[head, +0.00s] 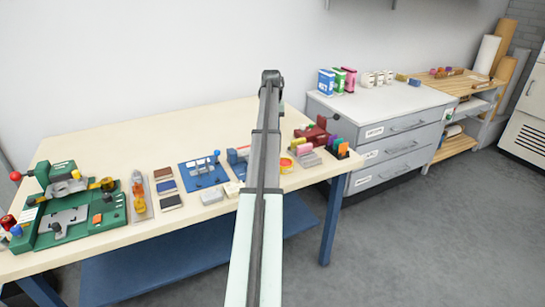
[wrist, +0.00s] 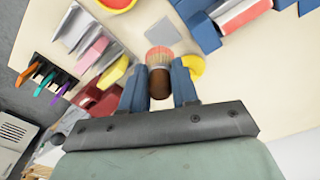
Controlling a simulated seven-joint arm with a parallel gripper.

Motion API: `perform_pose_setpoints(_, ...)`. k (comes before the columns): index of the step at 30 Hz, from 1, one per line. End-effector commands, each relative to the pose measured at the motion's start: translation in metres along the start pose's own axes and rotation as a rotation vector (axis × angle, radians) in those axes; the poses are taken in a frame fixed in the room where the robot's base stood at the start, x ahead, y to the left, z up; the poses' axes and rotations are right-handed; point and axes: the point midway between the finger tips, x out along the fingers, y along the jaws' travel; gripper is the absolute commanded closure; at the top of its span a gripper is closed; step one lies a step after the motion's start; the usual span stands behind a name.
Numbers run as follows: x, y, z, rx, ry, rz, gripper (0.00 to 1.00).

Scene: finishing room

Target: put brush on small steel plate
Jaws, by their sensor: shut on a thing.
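In the wrist view my gripper (wrist: 159,84) is shut on the brush (wrist: 160,56). Its rounded brown end shows between the blue fingers, and its pinkish, pale-striped end points away beyond them. In the head view my arm hides the gripper and the brush, and I cannot make out this plate.
A red-and-yellow round tin (head: 286,165) stands near the table's front edge. Blue fixtures (head: 203,171) and a green machine (head: 72,215) stand further left. The table's back (head: 150,130) is clear.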

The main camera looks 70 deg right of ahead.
Motion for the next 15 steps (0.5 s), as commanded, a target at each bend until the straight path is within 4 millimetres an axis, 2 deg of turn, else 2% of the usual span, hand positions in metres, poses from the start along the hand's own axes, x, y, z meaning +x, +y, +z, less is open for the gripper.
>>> perform_pose_setpoints(6, 0.0, -0.003, -0.008, 0.2, 0.023, 0.011, 1.0)
perform_pose_setpoints(11, 0.0, -0.004, -0.01, 0.27, 0.034, 0.016, 1.0)
perform_pose_setpoints(15, 0.01, -0.004, -0.009, 0.288, 0.035, 0.018, 1.0)
